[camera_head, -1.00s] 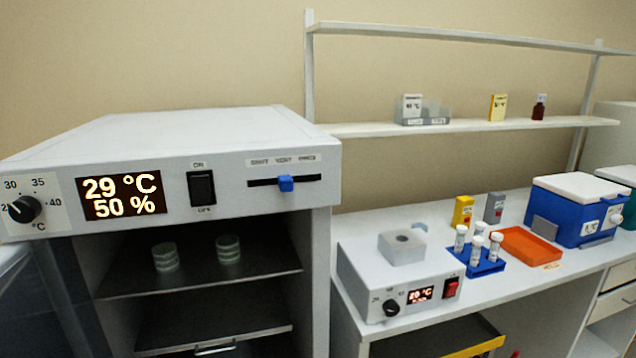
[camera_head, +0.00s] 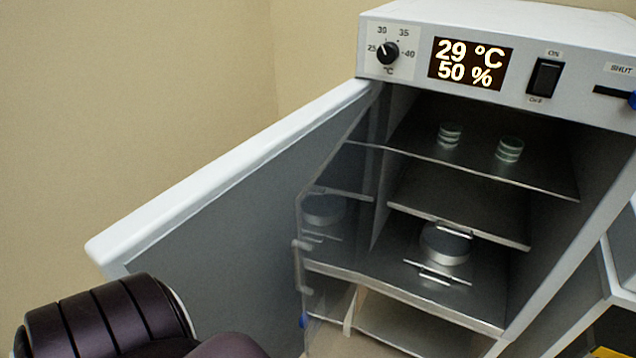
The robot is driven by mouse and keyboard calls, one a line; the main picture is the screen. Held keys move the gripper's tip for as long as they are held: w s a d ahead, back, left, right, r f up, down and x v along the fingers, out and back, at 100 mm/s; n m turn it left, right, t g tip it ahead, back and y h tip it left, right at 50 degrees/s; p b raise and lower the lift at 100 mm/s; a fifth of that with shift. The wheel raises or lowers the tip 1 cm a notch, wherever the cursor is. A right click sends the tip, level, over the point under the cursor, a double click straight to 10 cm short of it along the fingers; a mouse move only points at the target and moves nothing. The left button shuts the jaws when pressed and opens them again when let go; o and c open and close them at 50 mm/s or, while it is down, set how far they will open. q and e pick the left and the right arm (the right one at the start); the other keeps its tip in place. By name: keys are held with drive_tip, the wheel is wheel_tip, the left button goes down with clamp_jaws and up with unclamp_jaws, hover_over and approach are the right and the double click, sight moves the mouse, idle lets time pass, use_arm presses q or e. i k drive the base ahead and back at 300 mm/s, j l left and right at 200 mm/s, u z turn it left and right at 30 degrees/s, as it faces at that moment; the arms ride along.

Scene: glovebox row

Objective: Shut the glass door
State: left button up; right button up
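The glass door (camera_head: 322,250) is a clear pane on the left side of the incubator (camera_head: 455,65). It stands open, swung out towards me, with a small handle on its free edge at the left. Some shelf fittings show through or in the glass. The incubator's front is uncovered, so its inside is in plain view. Part of my dark left arm shows at the bottom left, below the doors. Neither gripper is in view.
A solid outer door (camera_head: 215,225) also stands open, further left than the glass. Inside are dark shelves (camera_head: 460,215), glass dishes (camera_head: 510,149) on the top one, and a round metal piece (camera_head: 444,244) lower down. A bench stands at the right edge.

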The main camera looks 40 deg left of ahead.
sight(336, 270)
drive_tip(key=k+j, duration=0.1)
drive_tip(key=j, duration=0.45)
drive_tip(key=k+j, duration=0.1)
drive_tip(key=j, duration=0.5)
drive_tip(key=k+j, duration=0.1)
drive_tip(key=j, duration=0.45)
